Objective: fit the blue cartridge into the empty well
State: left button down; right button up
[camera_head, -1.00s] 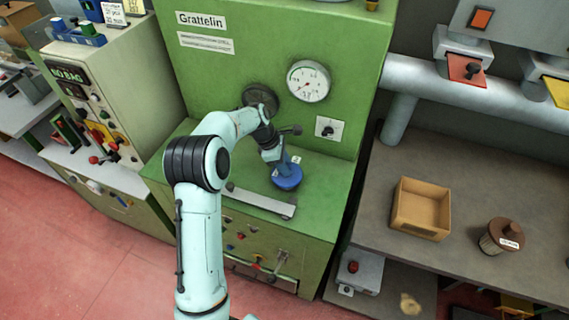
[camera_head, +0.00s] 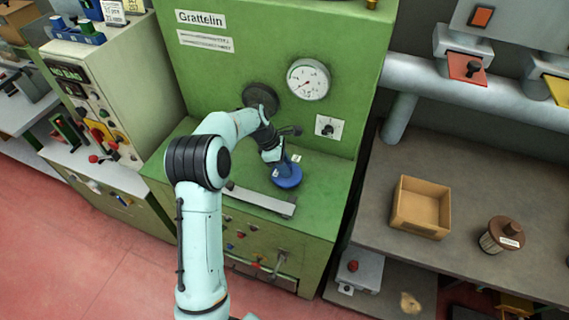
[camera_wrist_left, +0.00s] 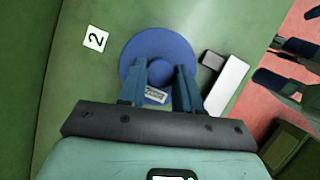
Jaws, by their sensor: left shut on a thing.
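The blue cartridge (camera_head: 288,178) is a round blue piece on or just above the green machine's ledge (camera_head: 318,208); I cannot tell whether it touches. My left gripper (camera_head: 276,158) comes down over it and is shut on it. In the left wrist view the blue cartridge (camera_wrist_left: 160,42) shows as a wide disc with a small printed label, between and beyond the fingers of my left gripper (camera_wrist_left: 162,72). A tag with a 2 (camera_wrist_left: 95,39) lies beside it. No empty well shows; anything under the disc is hidden.
A pale metal bar (camera_head: 262,200) lies along the ledge in front of the cartridge. The machine's upright panel with a gauge (camera_head: 308,80) rises behind. On the bench at right stand an open cardboard box (camera_head: 420,207) and a brown-lidded canister (camera_head: 502,235).

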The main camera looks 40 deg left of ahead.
pick_arm(q)
jog(key=shift+f, duration=1.15)
pick_arm(e)
jog(key=shift+s+f, duration=0.25)
jog(key=shift+f, duration=0.05)
pick_arm(q)
jog(key=c, duration=0.7)
grip_release()
jog(key=v, duration=1.3)
jog(key=shift+r+p, duration=0.2)
jog(key=shift+p, duration=0.2)
pick_arm(e)
jog(key=shift+w+r, duration=0.75)
jog(key=shift+r, duration=0.1)
